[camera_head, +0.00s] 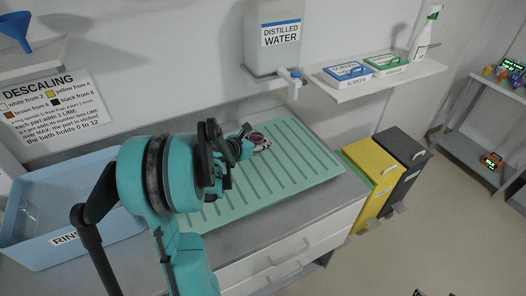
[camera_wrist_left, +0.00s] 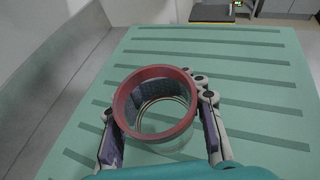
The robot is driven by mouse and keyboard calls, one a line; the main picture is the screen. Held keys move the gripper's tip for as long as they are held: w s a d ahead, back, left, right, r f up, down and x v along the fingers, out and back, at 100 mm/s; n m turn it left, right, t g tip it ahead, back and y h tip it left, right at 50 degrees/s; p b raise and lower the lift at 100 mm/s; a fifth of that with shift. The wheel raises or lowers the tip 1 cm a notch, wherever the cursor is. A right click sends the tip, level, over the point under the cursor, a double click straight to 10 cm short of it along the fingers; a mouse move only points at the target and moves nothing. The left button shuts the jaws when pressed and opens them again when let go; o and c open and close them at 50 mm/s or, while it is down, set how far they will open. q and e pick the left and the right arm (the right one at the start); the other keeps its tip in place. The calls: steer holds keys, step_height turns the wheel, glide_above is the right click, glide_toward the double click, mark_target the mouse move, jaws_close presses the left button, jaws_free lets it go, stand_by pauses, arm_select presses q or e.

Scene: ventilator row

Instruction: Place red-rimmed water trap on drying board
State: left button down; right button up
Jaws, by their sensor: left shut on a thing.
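The red-rimmed water trap (camera_wrist_left: 157,72) is a clear round cup with a red ring at its top. It sits between the two fingers of my left gripper (camera_wrist_left: 160,140), which is shut on it. In the head view the trap (camera_head: 259,141) shows at the tip of my left gripper (camera_head: 245,143), over the back part of the green drying board (camera_head: 290,183). The ribbed board fills most of the left wrist view (camera_wrist_left: 255,130). I cannot tell whether the trap touches the board. My right gripper is not in view.
A blue rinse tub (camera_head: 40,250) stands left of the board. A distilled water tank (camera_head: 274,40) with a tap (camera_head: 294,82) hangs behind it. A shelf (camera_head: 385,80) holds two labelled boxes and a spray bottle (camera_head: 424,35). Yellow (camera_head: 372,165) and dark bins stand at right. The board's right side is clear.

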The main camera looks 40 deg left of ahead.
arm_select(q)
step_height(320, 180, down, 4)
steer(key=shift+f+b, duration=0.1)
steer(key=shift+b, duration=0.95)
steer(key=c, duration=0.9)
jaws_free()
